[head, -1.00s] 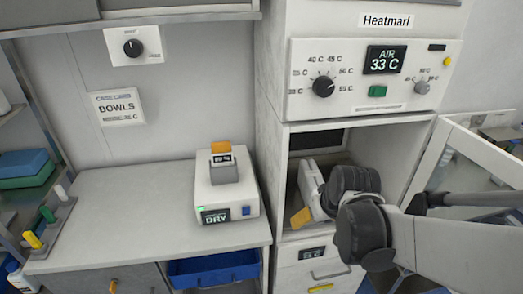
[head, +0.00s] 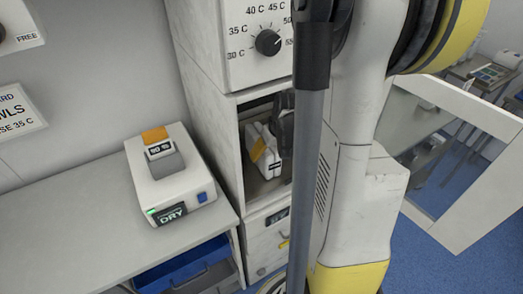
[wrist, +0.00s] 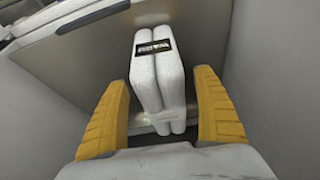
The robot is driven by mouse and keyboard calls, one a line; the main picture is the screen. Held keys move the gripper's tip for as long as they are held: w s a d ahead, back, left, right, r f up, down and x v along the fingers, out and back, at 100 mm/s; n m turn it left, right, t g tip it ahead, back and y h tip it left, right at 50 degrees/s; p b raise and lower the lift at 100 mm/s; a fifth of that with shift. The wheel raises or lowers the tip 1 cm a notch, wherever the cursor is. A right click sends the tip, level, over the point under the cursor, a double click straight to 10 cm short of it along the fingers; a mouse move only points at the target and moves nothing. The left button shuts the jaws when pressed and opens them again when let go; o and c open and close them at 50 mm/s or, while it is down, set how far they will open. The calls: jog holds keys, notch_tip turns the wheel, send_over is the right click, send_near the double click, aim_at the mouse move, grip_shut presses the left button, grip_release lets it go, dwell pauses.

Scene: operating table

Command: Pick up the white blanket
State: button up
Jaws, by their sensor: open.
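The white blanket (wrist: 158,82) is a folded, two-layered bundle with a dark label near its top in the wrist view. It stands on the metal floor of the warming cabinet compartment (head: 243,128). My gripper (wrist: 163,78) is open, with one yellow finger on each side of the blanket and visible gaps between. In the head view, a white bundle with a dark label (head: 268,172) and a yellow finger show inside the compartment. My arm hides the compartment's right part there.
Close grey walls bound the compartment on both sides. Its door (head: 462,205) stands open at the right. A white device marked DRY (head: 182,196) sits on the counter (head: 95,235) to the left. A blue drawer (head: 185,275) is below it.

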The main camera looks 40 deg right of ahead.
jog(key=w, duration=0.1)
jog(key=w+d, duration=0.1)
jog(key=w, duration=0.1)
jog(key=w+b, duration=0.1)
jog(key=w, duration=0.1)
jog(key=shift+d+f, duration=0.1)
jog(key=shift+d, duration=0.15)
jog(key=shift+f+b, duration=0.4)
jog(key=shift+f, duration=0.15)
jog(key=shift+r, duration=0.1)
jog(key=c, duration=1.5)
